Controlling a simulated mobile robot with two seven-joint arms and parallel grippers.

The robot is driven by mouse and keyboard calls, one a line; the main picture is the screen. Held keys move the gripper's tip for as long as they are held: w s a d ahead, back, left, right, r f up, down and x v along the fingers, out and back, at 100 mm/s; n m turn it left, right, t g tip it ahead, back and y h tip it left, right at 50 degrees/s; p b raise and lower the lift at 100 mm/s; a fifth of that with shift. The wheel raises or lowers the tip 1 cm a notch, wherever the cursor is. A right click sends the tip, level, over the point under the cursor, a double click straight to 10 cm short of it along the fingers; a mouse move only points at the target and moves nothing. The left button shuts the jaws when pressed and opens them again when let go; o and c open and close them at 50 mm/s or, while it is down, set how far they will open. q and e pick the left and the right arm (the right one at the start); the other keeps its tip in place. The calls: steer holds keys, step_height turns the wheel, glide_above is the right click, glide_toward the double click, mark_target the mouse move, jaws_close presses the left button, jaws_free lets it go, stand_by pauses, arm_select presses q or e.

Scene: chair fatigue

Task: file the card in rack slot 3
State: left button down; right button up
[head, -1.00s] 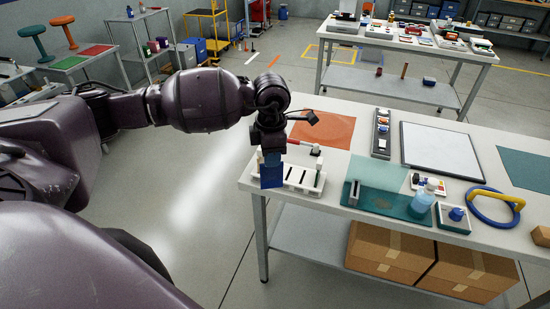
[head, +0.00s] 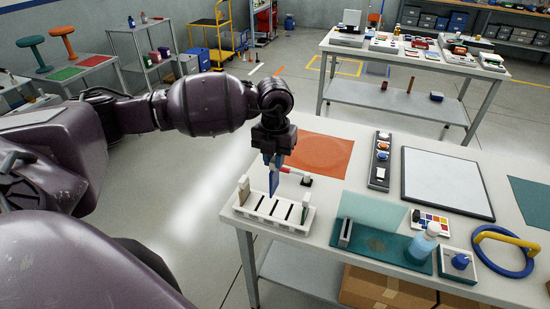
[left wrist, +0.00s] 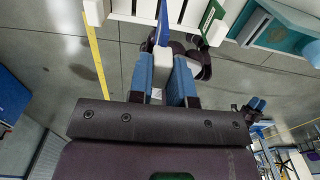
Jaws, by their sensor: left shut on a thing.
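My left gripper (head: 276,157) is shut on a blue card (head: 273,180), held upright above the white rack (head: 270,225). The card's lower edge is close to the rack's middle slots; I cannot tell whether it has entered one. The left wrist view shows the blue fingers (left wrist: 162,75) around the card (left wrist: 162,25), with the rack (left wrist: 130,12) beyond. A small dark shape with blue tips (left wrist: 256,103) there may be my right gripper.
The rack stands near the table's left front corner.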

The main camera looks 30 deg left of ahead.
mark_target(274, 176)
arm_select(q)
steer(key=shift+s, duration=0.15)
steer(key=shift+f+b, duration=1.45)
steer(key=shift+f, duration=0.4)
steer(key=shift+f+b, duration=0.5)
steer(key=shift+f, duration=0.55)
arm_select(e)
steer(key=shift+g, duration=0.3)
steer(key=f, duration=0.1)
steer(key=s+f, duration=0.1)
steer(key=f, duration=0.1)
steer(key=s+f, duration=0.1)
steer(key=f, duration=0.1)
steer(key=shift+d, duration=0.1)
steer(key=shift+w, duration=0.2)
steer(key=shift+w+r, duration=0.1)
steer(key=shift+w, duration=0.2)
